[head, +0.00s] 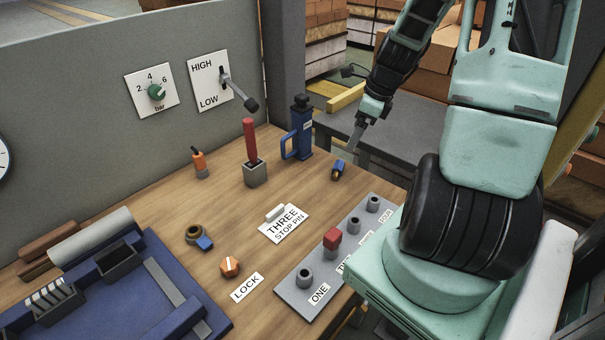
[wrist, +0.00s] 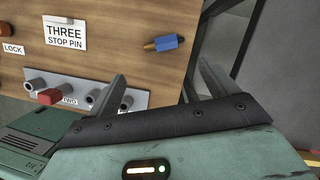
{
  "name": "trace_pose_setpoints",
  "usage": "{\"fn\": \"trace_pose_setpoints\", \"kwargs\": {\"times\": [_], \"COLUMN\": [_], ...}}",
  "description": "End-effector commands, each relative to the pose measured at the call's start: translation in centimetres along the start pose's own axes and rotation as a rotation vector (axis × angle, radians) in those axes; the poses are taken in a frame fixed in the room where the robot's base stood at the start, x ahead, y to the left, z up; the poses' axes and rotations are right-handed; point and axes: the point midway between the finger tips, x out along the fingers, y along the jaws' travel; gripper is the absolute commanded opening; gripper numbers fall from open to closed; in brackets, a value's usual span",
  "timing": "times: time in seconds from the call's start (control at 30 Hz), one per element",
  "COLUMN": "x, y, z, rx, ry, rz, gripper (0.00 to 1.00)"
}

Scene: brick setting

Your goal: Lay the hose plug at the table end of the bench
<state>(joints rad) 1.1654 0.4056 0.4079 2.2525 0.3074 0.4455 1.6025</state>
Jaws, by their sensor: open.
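The hose plug (head: 338,170), a small blue piece with a brass nose, lies on its side on the wooden bench (head: 225,200). It is near the bench end that faces the grey table (head: 375,145). It also shows in the wrist view (wrist: 166,43), ahead of the fingertips, with nothing touching it. My gripper (head: 354,146) is open and empty, just above and beside the plug in the head view. In the wrist view my gripper's two fingers (wrist: 162,80) stand wide apart, and the plug lies beyond the gap between them.
A blue pump-like bottle (head: 302,130) and a red-handled lever (head: 252,155) stand left of the plug. A grey strip (head: 325,260) with several sockets and a red cap runs along the near edge. A blue tray (head: 130,290) fills the left. Bare wood lies around the plug.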

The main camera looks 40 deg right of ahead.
Motion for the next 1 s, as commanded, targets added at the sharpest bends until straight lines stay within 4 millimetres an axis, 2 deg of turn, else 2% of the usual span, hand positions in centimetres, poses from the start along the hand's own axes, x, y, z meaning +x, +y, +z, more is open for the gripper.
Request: {"fn": "trace_pose_setpoints", "kwargs": {"times": [0.07,0.17,0.27,0.4,0.5,0.6,0.77,0.9,1.0], "x": [0.0,0.2,0.4,0.5,0.3,-0.1,-1.1,-2.3,-3.2], "y": [0.3,1.9,5.3,12.1,17.2,22.5,30.6,36.8,40.2], "z": [0.5,2.5,5.9,10.6,12.9,14.2,14.4,13.1,11.6], "rx": [-0.028,-0.157,-0.414,-0.884,-1.223,-1.561,-2.100,-2.563,-2.853], "ry": [0.002,0.010,0.023,0.036,0.038,0.033,0.010,-0.025,-0.054], "rz": [0.004,0.021,0.055,0.120,0.167,0.214,0.289,0.351,0.390], "gripper": [0.86,0.86,0.86,0.86,0.86,0.86,0.86,0.86,0.86]}}
